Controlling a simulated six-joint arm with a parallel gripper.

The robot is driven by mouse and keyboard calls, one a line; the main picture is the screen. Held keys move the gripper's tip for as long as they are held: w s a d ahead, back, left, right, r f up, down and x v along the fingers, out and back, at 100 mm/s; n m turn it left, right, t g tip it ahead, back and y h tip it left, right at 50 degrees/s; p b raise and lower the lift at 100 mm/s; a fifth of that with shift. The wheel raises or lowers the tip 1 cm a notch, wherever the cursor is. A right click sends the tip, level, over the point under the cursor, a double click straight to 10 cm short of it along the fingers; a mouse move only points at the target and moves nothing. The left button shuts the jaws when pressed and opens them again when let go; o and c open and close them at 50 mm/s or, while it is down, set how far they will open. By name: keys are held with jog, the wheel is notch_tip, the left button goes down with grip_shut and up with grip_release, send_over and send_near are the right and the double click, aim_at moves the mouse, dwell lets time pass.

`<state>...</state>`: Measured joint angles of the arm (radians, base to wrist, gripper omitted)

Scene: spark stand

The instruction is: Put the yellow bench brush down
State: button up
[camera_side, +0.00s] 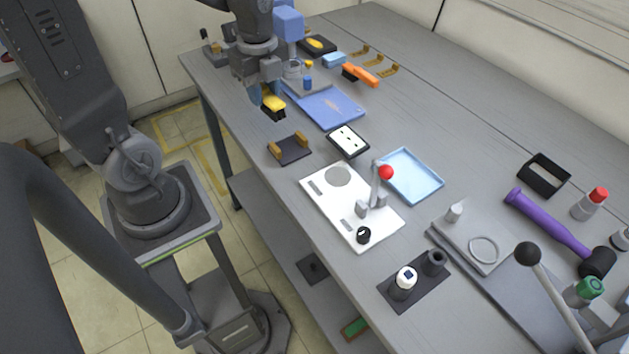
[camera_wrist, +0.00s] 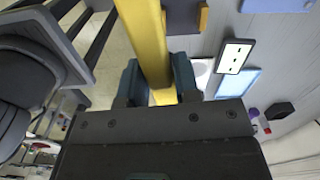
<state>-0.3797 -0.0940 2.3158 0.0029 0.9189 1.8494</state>
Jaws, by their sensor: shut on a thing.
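The yellow bench brush (camera_side: 273,102) has a yellow back and dark bristles. In the side view it hangs from my gripper (camera_side: 262,92) at the far left edge of the table, and I cannot tell whether its bristles touch the surface. In the wrist view the yellow handle (camera_wrist: 147,45) runs between the two fingers of my gripper (camera_wrist: 158,85), which are shut on it. The dark brush rest (camera_side: 290,149) with two tan end blocks lies empty on the table, nearer than the brush. It also shows at the top of the wrist view (camera_wrist: 183,17).
A blue tray (camera_side: 335,107) lies right of the brush, with a blue machine (camera_side: 290,25) behind it. A socket plate (camera_side: 348,141), a white lever panel (camera_side: 345,205) and a light-blue tray (camera_side: 412,176) are nearer. An orange brush (camera_side: 362,74) lies farther back. The table's left edge is close.

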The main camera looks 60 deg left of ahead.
jog(key=shift+s+f+m, duration=0.1)
jog(key=shift+s+m, duration=0.3)
jog(key=shift+s, duration=0.1)
jog(key=shift+s+d+f, duration=0.1)
jog(key=shift+d, duration=0.15)
jog(key=w+d+f, duration=0.1)
jog(key=d+f, duration=0.1)
jog(key=d, duration=0.1)
jog(key=w+d+f, duration=0.1)
jog(key=d+f, duration=0.1)
jog(key=d, duration=0.2)
jog(key=w+d+f, duration=0.1)
jog(key=d+f, duration=0.1)
jog(key=d, duration=0.1)
jog(key=shift+w+d+f, duration=0.25)
jog(key=shift+w+f, duration=0.1)
jog(key=shift+f, duration=0.05)
jog(key=shift+d+f, duration=0.1)
jog(key=shift+f, duration=1.95)
jog(key=shift+f, duration=0.15)
jog(key=o, duration=0.9)
